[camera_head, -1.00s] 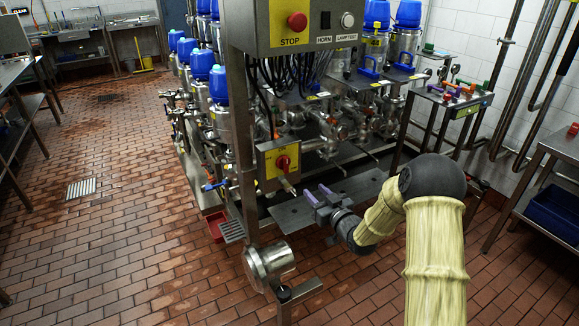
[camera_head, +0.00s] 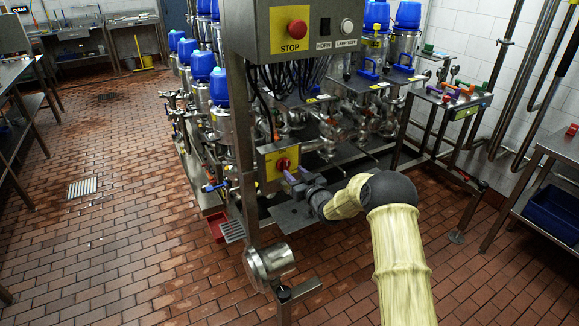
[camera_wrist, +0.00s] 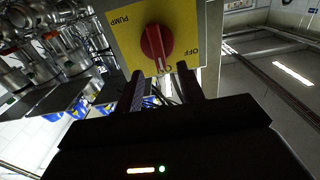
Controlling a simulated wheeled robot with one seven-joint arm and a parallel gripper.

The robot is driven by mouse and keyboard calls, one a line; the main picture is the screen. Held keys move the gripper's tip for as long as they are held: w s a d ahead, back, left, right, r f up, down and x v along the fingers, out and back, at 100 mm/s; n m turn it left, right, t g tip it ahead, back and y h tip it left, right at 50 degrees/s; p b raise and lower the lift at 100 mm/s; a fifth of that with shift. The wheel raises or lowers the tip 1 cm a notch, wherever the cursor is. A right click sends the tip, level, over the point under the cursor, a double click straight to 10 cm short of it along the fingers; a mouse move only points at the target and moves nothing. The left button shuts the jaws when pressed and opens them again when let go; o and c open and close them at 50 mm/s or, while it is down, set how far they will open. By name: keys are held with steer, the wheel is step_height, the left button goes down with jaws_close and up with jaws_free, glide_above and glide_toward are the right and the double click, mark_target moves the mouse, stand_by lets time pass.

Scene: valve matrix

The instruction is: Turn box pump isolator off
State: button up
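The box pump isolator is a yellow plate (camera_head: 268,170) with a red rotary knob (camera_head: 283,163) on the front post. In the wrist view the plate (camera_wrist: 128,42) appears rotated, with PUMP at its left and OFF at its right. The red knob (camera_wrist: 155,42) has a white mark pointing down to lettering that looks like ON, partly hidden. My gripper (camera_head: 294,174) is at the front of the box, close to the knob. In the wrist view my gripper (camera_wrist: 161,75) is open, its two dark fingers just below the knob. I cannot tell whether they touch it.
A grey panel (camera_head: 262,33) with a red STOP button (camera_head: 297,29) sits above the isolator. A steel post (camera_head: 243,130) stands left of it, and a steel cylinder (camera_head: 268,260) below. A flat dark plate (camera_head: 295,215) lies under my gripper. The tiled floor at left is open.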

mark_target(287, 165)
steer(key=shift+p+x, duration=0.3)
steer(key=shift+x, duration=1.95)
jaws_close()
